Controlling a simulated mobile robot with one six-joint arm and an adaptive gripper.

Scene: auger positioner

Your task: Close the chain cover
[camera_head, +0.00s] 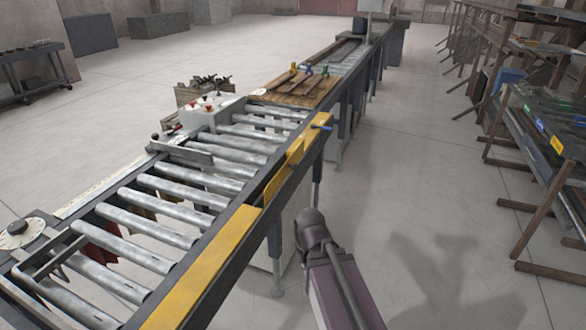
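A yellow cover (205,265) runs along the near right side rail of the roller conveyor. Farther along the same rail, a yellow hinged section (286,170) stands tilted up, apart from the flat line of the cover. I take this section for the chain cover. Part of my arm shows at the bottom centre, beside the conveyor. My gripper is not visible in this view.
The roller conveyor (190,195) runs from lower left to the back. A control box (207,112) and a wooden-topped section (297,90) stand along it. A rack (540,130) with wooden legs fills the right side. The floor between is clear.

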